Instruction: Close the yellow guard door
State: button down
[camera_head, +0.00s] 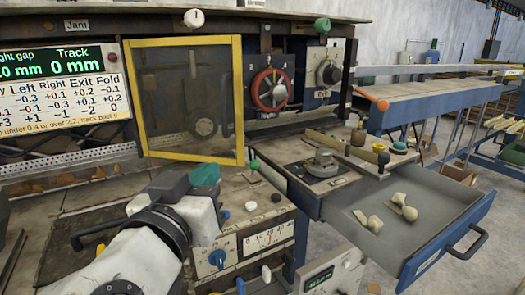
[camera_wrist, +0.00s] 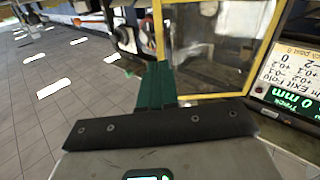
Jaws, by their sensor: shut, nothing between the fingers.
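The guard door (camera_head: 241,105) is a yellow frame around a see-through panel, left of the red handwheel. Its lower edge slants in the head view, and I cannot tell how far it stands from its opening. The yellow frame (camera_wrist: 159,30) also shows in the wrist view, just beyond my fingers. My gripper (camera_head: 206,174) is below the door's lower edge in the head view. Its dark green fingers (camera_wrist: 157,85) are together with nothing between them, close to the door's lower corner. I cannot tell whether they touch the frame.
A red handwheel (camera_head: 271,90) and a grey dial (camera_head: 329,72) sit right of the door. A control box (camera_head: 262,240) with knobs is below. An open blue drawer (camera_head: 440,232) juts out at right. A display board (camera_head: 62,95) is at left.

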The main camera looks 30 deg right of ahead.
jog(key=m, duration=0.1)
jog(key=p, duration=0.3)
send_near(243, 139)
jog(key=x, duration=0.6)
jog(key=shift+w+d+r, duration=0.1)
jog(key=shift+w+d, duration=0.1)
jog(key=shift+w, duration=0.15)
jog(key=w+d+n+t+y+p, duration=0.3)
jog(key=w+d+n+y+p, duration=0.2)
jog(key=w, duration=0.8)
jog(key=shift+w+d+t+y, duration=0.2)
jog(key=shift+d+t+y, duration=0.2)
jog(key=shift+d+y, duration=1.15)
